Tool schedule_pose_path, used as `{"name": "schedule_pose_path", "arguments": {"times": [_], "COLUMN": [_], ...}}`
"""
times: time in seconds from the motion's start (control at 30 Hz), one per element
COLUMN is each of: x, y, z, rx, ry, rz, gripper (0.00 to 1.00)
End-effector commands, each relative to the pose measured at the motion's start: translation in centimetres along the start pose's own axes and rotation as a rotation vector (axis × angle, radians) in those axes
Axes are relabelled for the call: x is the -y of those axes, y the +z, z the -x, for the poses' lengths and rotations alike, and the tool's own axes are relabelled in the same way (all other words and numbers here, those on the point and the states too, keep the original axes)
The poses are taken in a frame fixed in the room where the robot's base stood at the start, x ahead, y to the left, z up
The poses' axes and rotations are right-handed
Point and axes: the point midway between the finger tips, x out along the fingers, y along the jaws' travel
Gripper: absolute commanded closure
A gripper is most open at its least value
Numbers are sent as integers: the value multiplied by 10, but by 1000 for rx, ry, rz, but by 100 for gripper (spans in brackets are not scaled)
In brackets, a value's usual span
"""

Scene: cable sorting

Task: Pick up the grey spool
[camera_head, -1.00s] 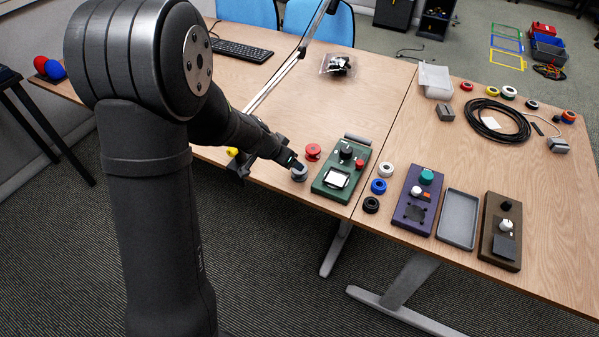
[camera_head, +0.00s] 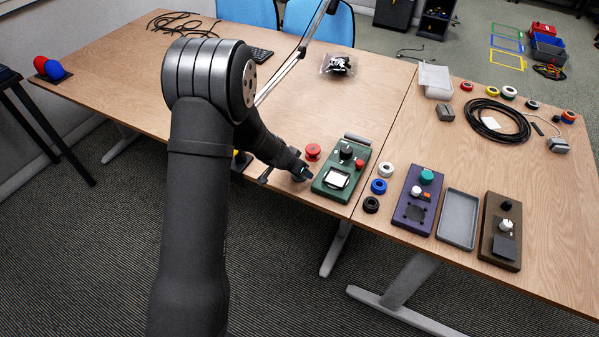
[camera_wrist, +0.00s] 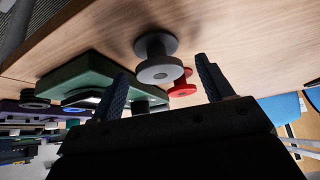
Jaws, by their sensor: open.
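The grey spool (camera_wrist: 157,58) stands on the wooden table in the wrist view, showing its two wide flanges and narrow core. My gripper (camera_wrist: 162,68) is open, with one dark finger on each side of the spool in the picture. The spool appears at or just beyond the fingertips, and I see no finger pressed against it. In the head view my gripper (camera_head: 301,173) is low at the near table edge, left of the green box, and hides most or all of the spool.
A red spool (camera_head: 313,151) stands close behind the grey one. The green control box (camera_head: 325,186) is just to the right. White (camera_head: 386,170), blue (camera_head: 379,186) and black (camera_head: 371,204) spools stand farther right. The table is clear behind the red spool.

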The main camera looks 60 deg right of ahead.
Motion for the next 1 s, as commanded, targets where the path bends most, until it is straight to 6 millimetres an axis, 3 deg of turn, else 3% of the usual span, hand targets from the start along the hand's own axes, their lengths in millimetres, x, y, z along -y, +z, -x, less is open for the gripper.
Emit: {"name": "schedule_pose_path", "arguments": {"times": [0.2,0.47,0.7,1.0], "x": [0,0,0,0], "y": [0,0,0,-1], "z": [-20,-21,-20,-20], "rx": [1,0,0,0], "ry": [0,-1,-1,-1], "rz": [-1,-1,-1,-1], "gripper": [27,27,74,75]}}
